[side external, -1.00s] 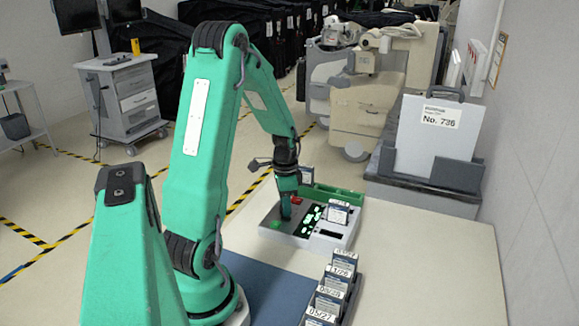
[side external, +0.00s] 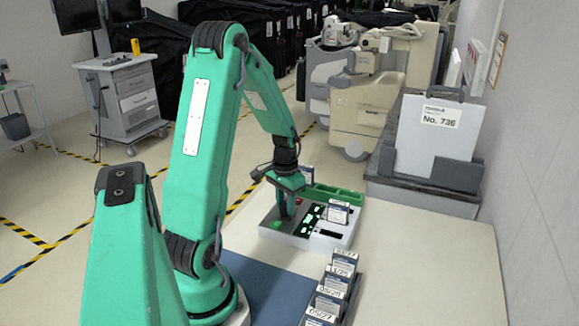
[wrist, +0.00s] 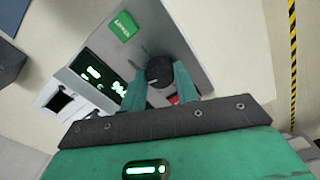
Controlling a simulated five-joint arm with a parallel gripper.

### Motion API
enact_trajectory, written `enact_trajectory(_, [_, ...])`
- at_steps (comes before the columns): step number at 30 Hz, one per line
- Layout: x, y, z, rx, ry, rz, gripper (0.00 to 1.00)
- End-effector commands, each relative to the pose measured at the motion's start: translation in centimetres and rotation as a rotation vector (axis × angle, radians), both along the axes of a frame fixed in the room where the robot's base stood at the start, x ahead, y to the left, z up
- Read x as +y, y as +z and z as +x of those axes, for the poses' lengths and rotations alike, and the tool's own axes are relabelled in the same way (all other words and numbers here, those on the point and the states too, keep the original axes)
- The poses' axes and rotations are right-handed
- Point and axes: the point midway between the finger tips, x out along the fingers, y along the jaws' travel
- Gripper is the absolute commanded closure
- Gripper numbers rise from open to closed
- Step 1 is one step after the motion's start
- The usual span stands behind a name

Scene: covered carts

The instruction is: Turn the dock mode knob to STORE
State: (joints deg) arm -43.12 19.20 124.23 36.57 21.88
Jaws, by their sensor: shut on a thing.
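The dock (side external: 342,241) is a light grey box on the table below my gripper (side external: 284,217). It also shows in the wrist view (wrist: 176,34). The dark round mode knob (wrist: 158,76) has a pale pointer line and sits between my two green fingers in the wrist view. My gripper is shut on the knob, pointing down. In the side view the fingers hide the knob. Position words around the knob are not readable. A green label (wrist: 124,26), a dark display with green characters (wrist: 103,75) and a partly hidden red part (wrist: 174,99) are near it.
A labelled cartridge (side external: 339,214) stands in the dock. A green tray (side external: 345,194) lies behind it. A rack of labelled cartridges (side external: 331,292) stands in front, beside a blue mat (side external: 268,287). The table's right side (side external: 440,270) is clear.

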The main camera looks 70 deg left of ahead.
Motion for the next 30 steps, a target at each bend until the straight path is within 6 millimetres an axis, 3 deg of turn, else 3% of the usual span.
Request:
enact_trajectory(12, [-0.01,0.09,0.01,0.0,0.204,0.0,0.93])
enact_trajectory(26, [0.0,0.11,0.01,0.0,0.22,0.0,0.93])
enact_trajectory(27, [0.0,0.11,0.01,0.0,0.22,0.0,0.62])
enact_trajectory(30, [0.0,0.09,0.01,0.0,0.219,0.0,0.48])
